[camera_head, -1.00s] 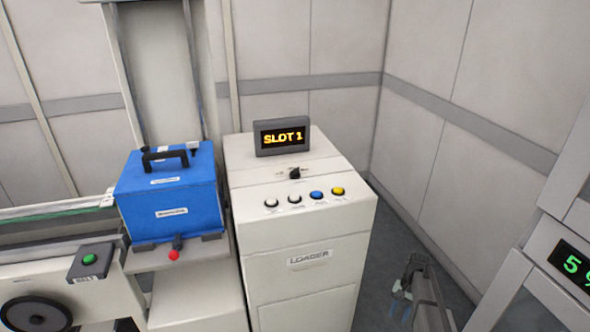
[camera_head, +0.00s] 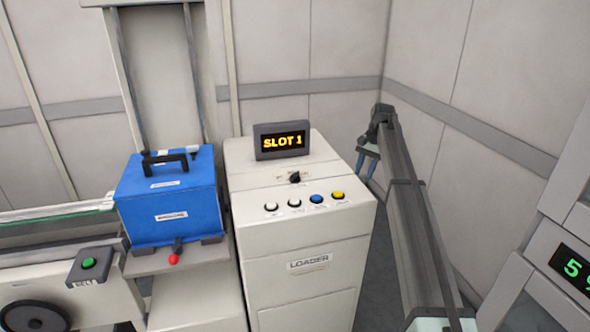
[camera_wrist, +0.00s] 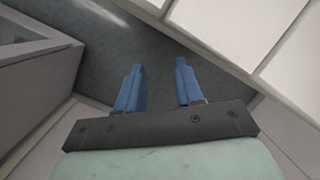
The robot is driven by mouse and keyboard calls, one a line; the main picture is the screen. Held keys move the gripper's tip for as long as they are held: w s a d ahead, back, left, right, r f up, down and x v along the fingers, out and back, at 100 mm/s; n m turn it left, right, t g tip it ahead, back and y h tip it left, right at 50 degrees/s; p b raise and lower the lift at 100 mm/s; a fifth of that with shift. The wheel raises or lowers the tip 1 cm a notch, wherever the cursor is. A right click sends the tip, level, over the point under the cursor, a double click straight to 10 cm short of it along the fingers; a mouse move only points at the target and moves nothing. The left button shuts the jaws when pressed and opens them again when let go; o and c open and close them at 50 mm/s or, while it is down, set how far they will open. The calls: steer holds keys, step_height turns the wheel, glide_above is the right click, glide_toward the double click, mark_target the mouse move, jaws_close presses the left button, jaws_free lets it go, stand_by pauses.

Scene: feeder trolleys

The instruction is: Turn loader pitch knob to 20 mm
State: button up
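The loader (camera_head: 300,232) is a white cabinet in the middle of the head view. A small black knob (camera_head: 294,178) sits on its top, behind a row of buttons. I cannot read the knob's scale or setting. The display (camera_head: 282,141) above it reads "SLOT 1" in orange. My gripper (camera_head: 366,166) is to the right of the loader, apart from it, with blue fingers pointing down. In the wrist view my gripper (camera_wrist: 158,80) is open, with nothing between the two fingers.
White, black-rimmed, blue (camera_head: 316,198) and yellow (camera_head: 338,195) buttons line the loader's front top edge. A blue box (camera_head: 168,200) with a black handle stands left of the loader. A red-tipped lever (camera_head: 174,258) is below it. A wall is close on the right.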

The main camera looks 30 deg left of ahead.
steer(key=a+r, duration=0.2)
steer(key=r, duration=0.1)
steer(key=s+a+r, duration=0.1)
steer(key=a+r, duration=0.1)
steer(key=r, duration=0.1)
steer(key=a+r, duration=0.1)
steer(key=r, duration=0.3)
steer(key=shift+s+a, duration=0.2)
steer(key=shift+a, duration=0.2)
step_height(320, 180, up, 9)
steer(key=t+h, duration=0.1)
steer(key=t, duration=0.1)
glide_above(295, 173)
step_height(295, 173, down, 14)
steer(key=shift+w+r, duration=0.1)
jaws_close()
